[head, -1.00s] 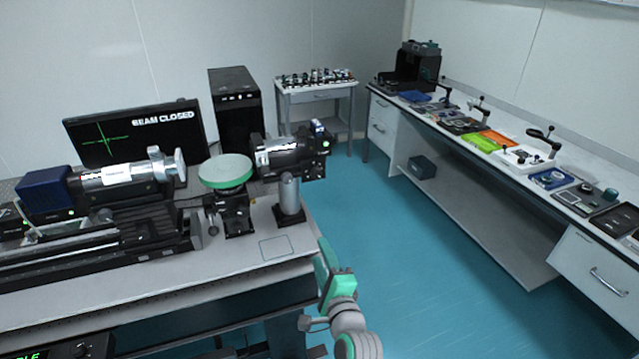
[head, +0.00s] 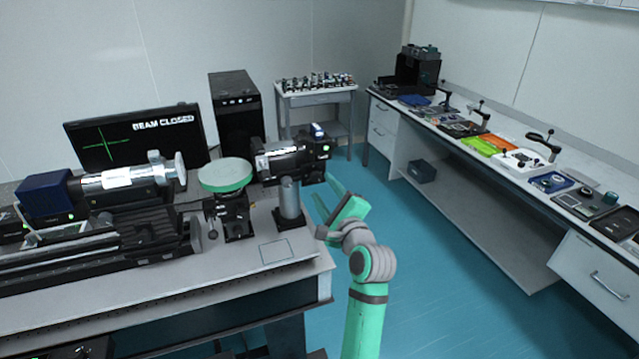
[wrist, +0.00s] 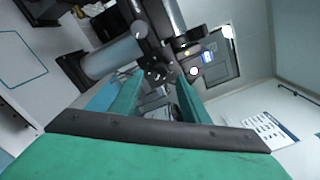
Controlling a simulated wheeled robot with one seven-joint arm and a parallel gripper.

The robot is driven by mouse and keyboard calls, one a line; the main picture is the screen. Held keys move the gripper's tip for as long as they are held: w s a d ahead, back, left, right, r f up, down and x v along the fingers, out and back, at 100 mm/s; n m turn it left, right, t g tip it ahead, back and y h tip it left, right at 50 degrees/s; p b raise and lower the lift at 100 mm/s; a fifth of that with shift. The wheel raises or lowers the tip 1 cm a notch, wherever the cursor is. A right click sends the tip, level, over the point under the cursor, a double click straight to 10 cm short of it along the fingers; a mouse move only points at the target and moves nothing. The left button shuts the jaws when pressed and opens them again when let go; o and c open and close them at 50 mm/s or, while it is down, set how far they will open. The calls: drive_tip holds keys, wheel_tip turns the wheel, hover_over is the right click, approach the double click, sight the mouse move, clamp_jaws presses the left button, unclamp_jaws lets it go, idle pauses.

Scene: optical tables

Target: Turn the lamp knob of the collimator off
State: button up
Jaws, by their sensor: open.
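A black cylindrical instrument (head: 284,164) with a silver band stands on a grey post (head: 290,199) at the table's right end. Small lights show on its right end; a blue-lit part (head: 318,130) is on top. Another silver tube (head: 115,180) with a dark blue housing (head: 46,194) lies at the left. I cannot tell for certain which is the collimator. My green gripper (head: 326,190) is open and empty, just right of and below the black instrument. In the wrist view the instrument's dark end (wrist: 158,68) lies beyond the open fingers (wrist: 158,102). No lamp knob is clearly identifiable.
A green-topped round stage (head: 226,174) stands between the two instruments. The monitor (head: 135,135) behind reads "BEAM CLOSED". A long side bench (head: 480,167) with several devices runs along the right; blue floor (head: 420,235) lies clear between.

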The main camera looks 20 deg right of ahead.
sight(317, 179)
drive_tip(key=shift+w+a, duration=0.1)
drive_tip(key=shift+w, duration=2)
clamp_jaws()
drive_tip(key=c, duration=1.1)
unclamp_jaws()
